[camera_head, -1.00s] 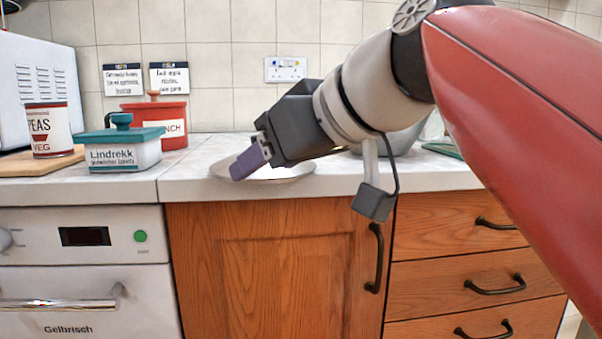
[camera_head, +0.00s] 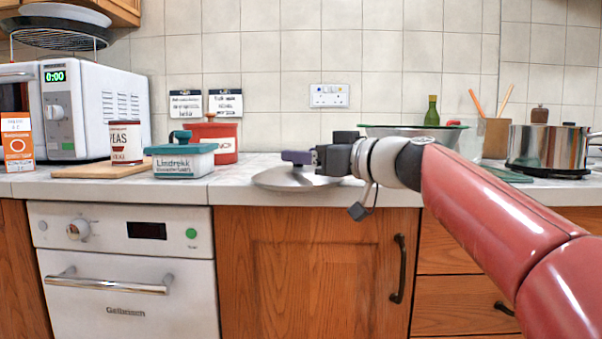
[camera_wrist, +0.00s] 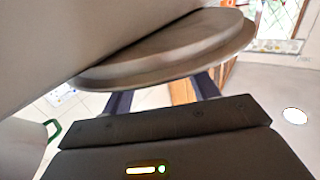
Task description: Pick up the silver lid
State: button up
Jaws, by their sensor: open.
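The silver lid (camera_head: 287,180) lies on the counter near its front edge, left of my wrist in the head view. My gripper (camera_head: 297,158) is just above the lid, near its middle, with its purple fingertips pointing left. The lid's knob cannot be made out behind the gripper. In the wrist view, a grey round disc that looks like the lid (camera_wrist: 165,50) fills the upper middle. The two dark blue fingers of my gripper (camera_wrist: 162,94) are spread apart below it, and their tips are hidden. I cannot tell whether they touch the lid.
A teal-lidded box (camera_head: 182,160), a red pot (camera_head: 222,142) and a can (camera_head: 126,143) on a wooden board (camera_head: 80,171) stand to the left. A colander or bowl (camera_head: 400,131) stands behind my wrist. A steel pot (camera_head: 548,147) is at the right.

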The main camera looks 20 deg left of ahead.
jog(key=p+x, duration=0.1)
jog(key=x, duration=0.3)
jog(key=shift+a+r, duration=0.1)
jog(key=shift+a, duration=0.1)
jog(key=shift+c, duration=0.4)
jog(key=c, duration=1)
jog(key=shift+c, duration=0.5)
jog(key=shift+r, duration=0.15)
